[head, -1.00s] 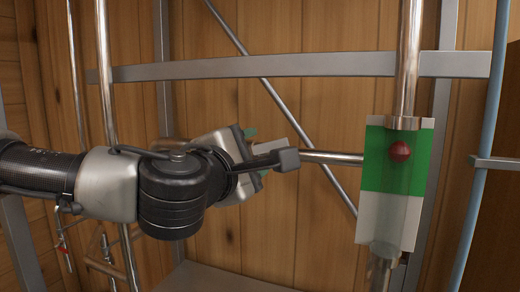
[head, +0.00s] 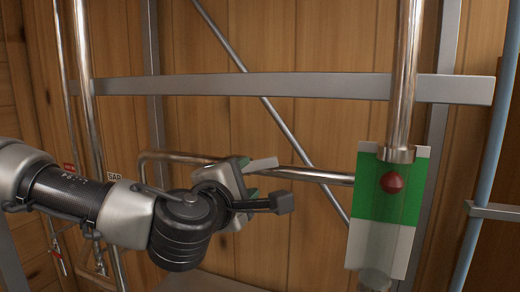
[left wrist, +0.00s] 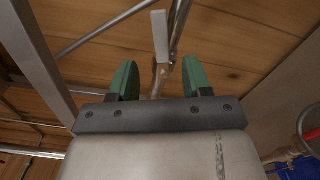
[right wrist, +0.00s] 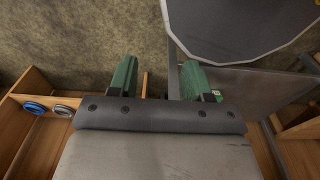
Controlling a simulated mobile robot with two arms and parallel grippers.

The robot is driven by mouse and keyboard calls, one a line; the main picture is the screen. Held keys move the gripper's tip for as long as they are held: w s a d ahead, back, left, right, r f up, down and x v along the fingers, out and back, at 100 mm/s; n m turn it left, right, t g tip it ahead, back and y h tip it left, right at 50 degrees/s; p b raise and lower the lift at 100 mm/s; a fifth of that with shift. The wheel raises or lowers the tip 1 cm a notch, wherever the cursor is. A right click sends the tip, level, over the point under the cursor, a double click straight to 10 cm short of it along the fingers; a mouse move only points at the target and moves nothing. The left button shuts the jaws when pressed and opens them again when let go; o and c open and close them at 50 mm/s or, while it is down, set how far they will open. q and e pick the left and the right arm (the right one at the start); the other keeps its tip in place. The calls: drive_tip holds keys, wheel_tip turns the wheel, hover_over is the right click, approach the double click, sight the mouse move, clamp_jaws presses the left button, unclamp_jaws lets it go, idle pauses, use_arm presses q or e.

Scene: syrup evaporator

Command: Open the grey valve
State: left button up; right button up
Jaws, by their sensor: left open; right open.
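A light grey lever handle, which looks like the grey valve (head: 262,163), sits on a horizontal metal pipe (head: 318,175) left of the flow gauge. In the left wrist view the grey handle (left wrist: 160,37) lies ahead, between the lines of the two green fingers and beyond their tips. My left gripper (head: 248,180) is open and empty, close to the handle on its left and lower side. I cannot tell whether it touches the handle. My right gripper (right wrist: 158,75) is open and empty, seen only in the right wrist view, away from the valve.
A flow gauge (head: 382,222) with a red ball and green backing stands at right. A grey frame bar (head: 280,86) crosses above. Vertical pipes stand at left, near a SAP label (head: 114,176). A grey polygonal surface (right wrist: 240,25) lies beyond the right gripper.

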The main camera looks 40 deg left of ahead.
sight(261, 165)
use_arm(q)
drive_tip(key=p+x, duration=0.1)
drive_tip(key=x, duration=0.6)
drive_tip(key=shift+w+p, duration=0.1)
drive_tip(key=shift+p, duration=0.2)
drive_tip(key=shift+w+a, duration=0.2)
drive_tip(key=shift+w, duration=0.4)
drive_tip(key=shift+w+f, duration=0.1)
use_arm(e)
drive_tip(key=r, duration=0.1)
drive_tip(key=w+r, duration=0.1)
drive_tip(key=r, duration=0.1)
drive_tip(key=shift+w+a, duration=0.25)
drive_tip(key=shift+a, duration=0.15)
drive_tip(key=shift+s, duration=0.1)
use_arm(q)
drive_tip(key=shift+c, duration=0.8)
drive_tip(key=c, duration=0.7)
clamp_jaws()
use_arm(e)
drive_tip(key=shift+d, duration=0.3)
